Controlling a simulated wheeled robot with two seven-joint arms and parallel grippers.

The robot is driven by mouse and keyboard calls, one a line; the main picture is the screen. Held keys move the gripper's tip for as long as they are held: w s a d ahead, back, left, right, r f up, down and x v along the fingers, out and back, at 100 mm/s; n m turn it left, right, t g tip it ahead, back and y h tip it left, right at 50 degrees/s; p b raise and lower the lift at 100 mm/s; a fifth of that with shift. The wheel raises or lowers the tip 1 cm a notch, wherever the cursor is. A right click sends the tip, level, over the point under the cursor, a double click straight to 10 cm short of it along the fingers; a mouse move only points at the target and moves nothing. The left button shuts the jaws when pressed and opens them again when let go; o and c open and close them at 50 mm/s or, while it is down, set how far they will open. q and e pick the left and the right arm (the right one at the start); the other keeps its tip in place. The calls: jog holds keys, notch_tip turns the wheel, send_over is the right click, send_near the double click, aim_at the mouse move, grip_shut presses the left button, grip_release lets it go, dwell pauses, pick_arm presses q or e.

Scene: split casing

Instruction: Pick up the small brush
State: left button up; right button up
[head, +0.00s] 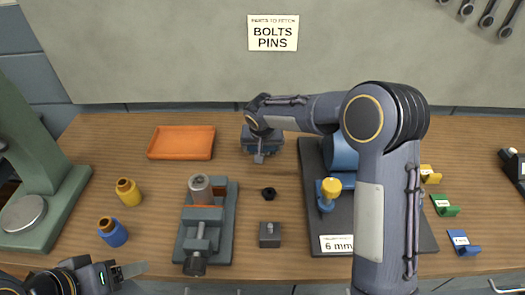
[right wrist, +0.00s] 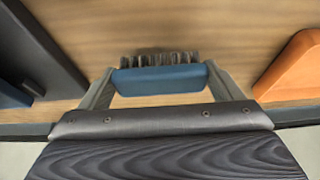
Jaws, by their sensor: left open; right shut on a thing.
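The small brush (right wrist: 160,81) has a blue body and a row of dark bristles. It shows in the right wrist view between the two fingers of my right gripper (right wrist: 158,77), which is shut on it. In the head view my right gripper (head: 260,157) is at the back of the bench, right of the orange tray, and mostly hides the brush. I cannot tell whether the bristles touch the wood. My left gripper (head: 122,272) is open and empty at the front left edge.
An orange tray (head: 181,142), yellow jar (head: 128,192), blue jar (head: 112,232) and vise (head: 205,222) are on the left. A hex nut (head: 268,194) and grey block (head: 270,235) lie mid-bench. A dark plate (head: 318,215) with a fixture is right, partly behind my right arm.

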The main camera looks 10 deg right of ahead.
jog(key=s+a+r+b, duration=0.2)
jog(key=s+r+b, duration=0.1)
jog(key=s+r, duration=0.7)
jog(key=s, duration=0.4)
jog(key=shift+r, duration=0.35)
jog(key=shift+w, duration=0.1)
